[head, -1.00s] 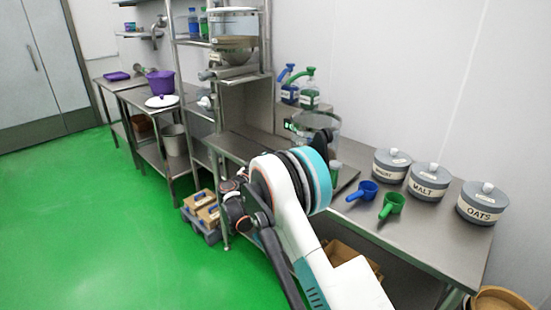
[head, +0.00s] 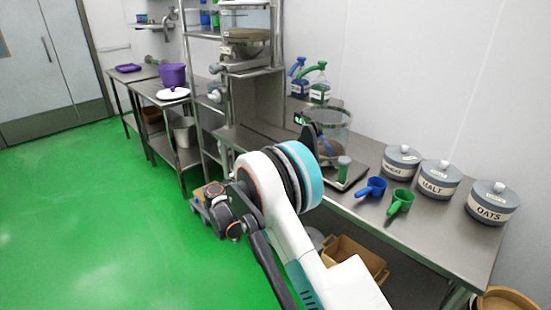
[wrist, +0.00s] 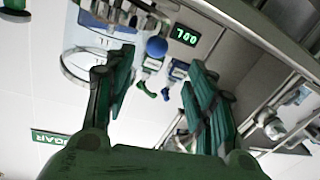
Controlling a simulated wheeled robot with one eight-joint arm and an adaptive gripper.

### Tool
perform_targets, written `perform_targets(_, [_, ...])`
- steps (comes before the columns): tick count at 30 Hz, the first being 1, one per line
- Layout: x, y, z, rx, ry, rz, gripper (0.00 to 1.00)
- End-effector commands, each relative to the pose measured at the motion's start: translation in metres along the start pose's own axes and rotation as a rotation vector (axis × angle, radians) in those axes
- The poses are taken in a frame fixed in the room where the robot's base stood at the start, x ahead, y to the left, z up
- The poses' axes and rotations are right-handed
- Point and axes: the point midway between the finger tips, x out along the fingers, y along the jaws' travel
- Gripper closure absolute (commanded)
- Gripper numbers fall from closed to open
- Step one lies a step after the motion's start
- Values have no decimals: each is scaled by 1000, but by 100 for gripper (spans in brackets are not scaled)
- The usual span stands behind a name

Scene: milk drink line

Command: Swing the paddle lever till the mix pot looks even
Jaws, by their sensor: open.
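The mix pot (head: 338,120) is a clear round vessel with a grey rim on the steel bench. Brown contents show low in it, but how even they are is too small to tell. My arm covers its left side in the head view. A clear rimmed vessel, likely this pot, shows at upper left in the wrist view (wrist: 68,58). A blue ball knob (wrist: 157,47), possibly the paddle lever's, lies beyond my gripper (wrist: 160,64). My green fingers are spread apart with nothing held between them.
Blue (head: 372,188) and green (head: 400,201) scoops lie right of the pot. Lidded tubs, including malt (head: 439,180) and oats (head: 492,203), line the wall. Two pump bottles (head: 319,88) stand behind the pot. A green-digit display (wrist: 186,35) is near the knob. Open floor lies left.

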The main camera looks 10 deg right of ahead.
Motion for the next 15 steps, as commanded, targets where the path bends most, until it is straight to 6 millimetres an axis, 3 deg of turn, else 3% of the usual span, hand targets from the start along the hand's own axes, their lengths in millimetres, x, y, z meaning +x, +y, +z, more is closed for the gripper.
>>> perform_targets(1, [-4, -7, -7, 0, -6, 30, 50])
perform_targets(8, [-15, -16, -9, 0, -29, 150, 50])
perform_targets(15, [7, -13, -4, 0, -31, 163, 50])
